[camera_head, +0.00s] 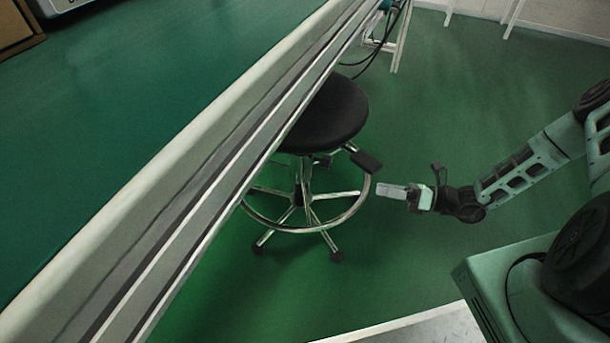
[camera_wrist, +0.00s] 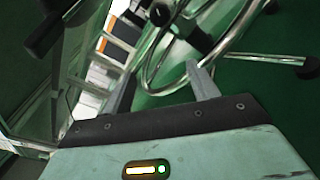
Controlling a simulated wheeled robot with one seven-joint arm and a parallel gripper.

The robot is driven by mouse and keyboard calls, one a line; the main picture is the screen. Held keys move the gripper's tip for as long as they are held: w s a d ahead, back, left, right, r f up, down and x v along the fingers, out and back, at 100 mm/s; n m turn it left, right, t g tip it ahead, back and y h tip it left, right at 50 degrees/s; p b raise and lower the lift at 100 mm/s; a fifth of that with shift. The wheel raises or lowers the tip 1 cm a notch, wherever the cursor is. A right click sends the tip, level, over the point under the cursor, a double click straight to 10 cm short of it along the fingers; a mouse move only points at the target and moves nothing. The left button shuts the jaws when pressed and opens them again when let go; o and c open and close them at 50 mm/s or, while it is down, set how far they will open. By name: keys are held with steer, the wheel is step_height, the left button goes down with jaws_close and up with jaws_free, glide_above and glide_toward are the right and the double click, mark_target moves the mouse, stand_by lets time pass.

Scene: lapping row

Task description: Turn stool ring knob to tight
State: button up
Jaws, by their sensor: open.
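The stool has a round black seat (camera_head: 328,115), a chrome column and a chrome foot ring (camera_head: 330,228) around its legs. A black paddle-shaped part (camera_head: 367,162) sticks out below the seat on the right. A dark hub (camera_head: 297,197) shows on the column at ring level; I cannot tell whether it is the ring knob. My gripper (camera_head: 384,190) is just right of the stool, apart from it in the head view. In the wrist view my gripper (camera_wrist: 158,82) is open and empty, with the curved chrome ring (camera_wrist: 148,72) beyond its fingers and a small black part (camera_wrist: 160,12) above.
The green-topped bench (camera_head: 120,90) with a pale edge and metal rails overhangs the stool's left side. White legs and dark cables (camera_head: 385,45) stand behind the stool. The green floor (camera_head: 460,90) is clear behind and right of the stool.

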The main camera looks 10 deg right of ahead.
mark_target(331, 163)
steer(key=w+a+b, duration=0.2)
steer(key=w+a, duration=0.1)
steer(key=a, duration=0.1)
steer(key=w+a+m+t+b, duration=0.1)
steer(key=w+a+b, duration=0.1)
steer(key=w+a, duration=0.2)
steer(key=w+a+r+t+b, duration=0.1)
steer(key=w+a+b, duration=0.2)
steer(key=w, duration=0.1)
steer(key=shift+a+r+m, duration=0.1)
steer(key=shift+a+m, duration=0.2)
steer(key=shift+a, duration=0.1)
steer(key=shift+w+a+r, duration=0.2)
steer(key=shift+w+a, duration=0.15)
steer(key=shift+a, duration=0.2)
steer(key=c, duration=1)
